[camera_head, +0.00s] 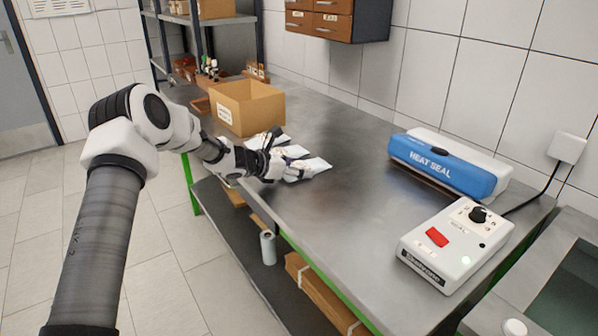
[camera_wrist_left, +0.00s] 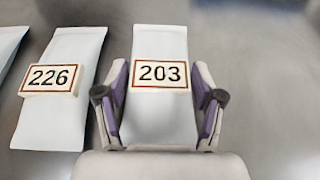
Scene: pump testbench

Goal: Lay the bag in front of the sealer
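Several white bags lie in a row on the steel bench. The bag labelled 203 (camera_wrist_left: 160,45) is at the right end in the left wrist view, and bag 226 (camera_wrist_left: 62,55) lies to its left. In the head view the nearest bag (camera_head: 316,166) is partly hidden by my left gripper (camera_head: 295,161). In the left wrist view my left gripper (camera_wrist_left: 160,80) is open, its fingers on either side of bag 203, low over the bench. The blue and white heat sealer (camera_head: 445,166) stands at the right against the wall. My right gripper is not in view.
A white control box (camera_head: 456,245) with a red switch and black knob stands in front of the sealer. An open cardboard box (camera_head: 262,108) is behind the bags. The bench (camera_head: 345,215) between bags and sealer is clear.

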